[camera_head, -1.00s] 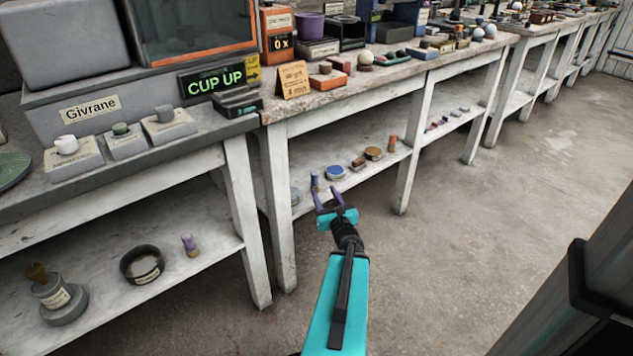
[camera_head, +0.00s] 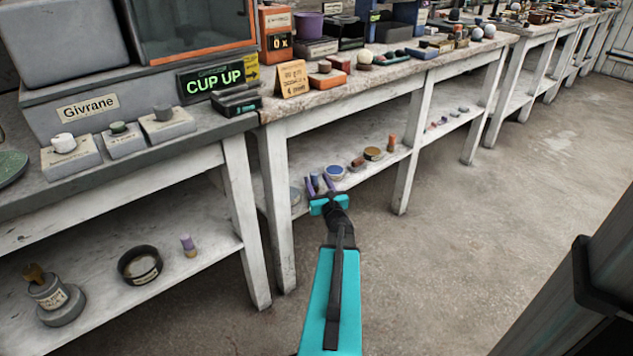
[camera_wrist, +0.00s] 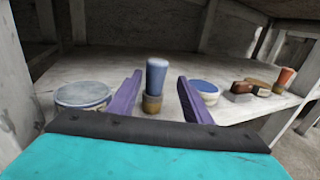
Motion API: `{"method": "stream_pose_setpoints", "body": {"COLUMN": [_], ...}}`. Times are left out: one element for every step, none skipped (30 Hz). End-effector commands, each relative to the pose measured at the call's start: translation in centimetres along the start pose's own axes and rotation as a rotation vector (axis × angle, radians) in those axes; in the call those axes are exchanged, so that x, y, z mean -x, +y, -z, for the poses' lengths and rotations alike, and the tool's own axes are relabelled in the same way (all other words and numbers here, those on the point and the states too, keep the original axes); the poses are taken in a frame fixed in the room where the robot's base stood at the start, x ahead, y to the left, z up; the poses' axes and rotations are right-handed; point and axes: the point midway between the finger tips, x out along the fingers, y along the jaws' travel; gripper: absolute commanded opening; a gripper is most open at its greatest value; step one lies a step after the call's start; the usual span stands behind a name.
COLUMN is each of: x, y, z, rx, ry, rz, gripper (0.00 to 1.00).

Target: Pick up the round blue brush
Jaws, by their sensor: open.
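The round blue brush (camera_wrist: 156,76) stands upright on the lower shelf, with a blue upper part and a tan-brown lower part. In the head view the brush (camera_head: 315,180) shows small, just at my gripper's fingers. My gripper (camera_head: 320,186) is open, with purple fingers. In the wrist view the gripper (camera_wrist: 158,90) has one finger on each side of the brush in the picture. I cannot tell how much depth lies between the fingertips and the brush.
A blue-topped round tin (camera_wrist: 204,88) is right of the brush, and a pale-topped tin (camera_wrist: 83,95) is left. A brown block (camera_wrist: 247,88) and an orange-brown cylinder (camera_wrist: 284,79) stand farther right. The table legs (camera_head: 274,215) flank the shelf (camera_head: 355,178).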

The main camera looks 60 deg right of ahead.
Motion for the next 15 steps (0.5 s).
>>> {"method": "stream_pose_setpoints", "body": {"x": [0.0,0.0,0.0,-0.1,-0.1,-0.3,-0.4,-0.6,-0.9,-1.2,-1.5,-2.0,-2.3,-2.7,-3.1], "y": [0.0,0.0,0.0,0.1,0.1,0.1,0.1,0.2,0.2,0.3,0.3,0.4,0.5,0.5,0.6], "z": [0.0,0.0,0.0,0.0,0.1,0.1,0.1,0.1,0.1,0.2,0.2,0.2,0.3,0.3,0.3], "rx": [0.000,0.000,0.000,0.000,0.000,0.000,0.000,0.000,0.000,0.000,0.000,0.000,0.000,0.000,0.000], "ry": [0.000,0.000,0.000,0.000,0.000,0.000,0.000,-0.001,-0.001,-0.001,-0.001,-0.001,0.000,0.000,-0.001], "rz": [0.000,0.000,-0.001,-0.001,-0.001,-0.001,-0.002,-0.002,-0.002,-0.003,-0.003,-0.003,-0.003,-0.003,-0.003], "gripper": [0.45,0.45,0.45,0.45,0.45,0.45,0.45,0.45,0.45,0.45,0.45,0.45,0.45,0.45,0.45]}}
